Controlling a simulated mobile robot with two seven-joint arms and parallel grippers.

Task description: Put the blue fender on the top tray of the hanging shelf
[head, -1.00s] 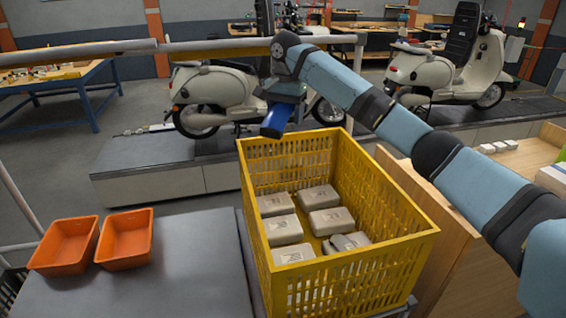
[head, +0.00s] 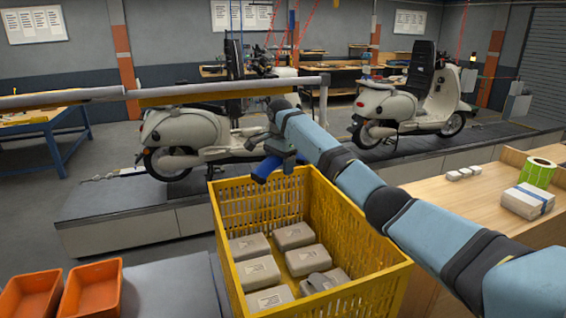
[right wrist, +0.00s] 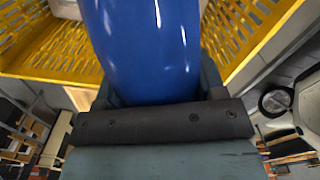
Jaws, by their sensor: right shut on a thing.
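The blue fender (head: 267,168) hangs from my right gripper (head: 276,154), above the far end of the yellow crate. In the right wrist view the glossy blue fender (right wrist: 145,45) fills the top middle, between the fingers of the right gripper (right wrist: 150,92), which is shut on it. Part of the fender is hidden by the gripper. My left gripper is not in view. I cannot make out the hanging shelf or its top tray in these frames.
The yellow crate (head: 388,288) holds several beige packages (head: 258,272). Two orange bins (head: 92,290) stand at the lower left. A grey rail (head: 180,91) crosses behind my gripper, before cream scooters (head: 190,128) on a platform. A wooden bench (head: 455,195) is at the right.

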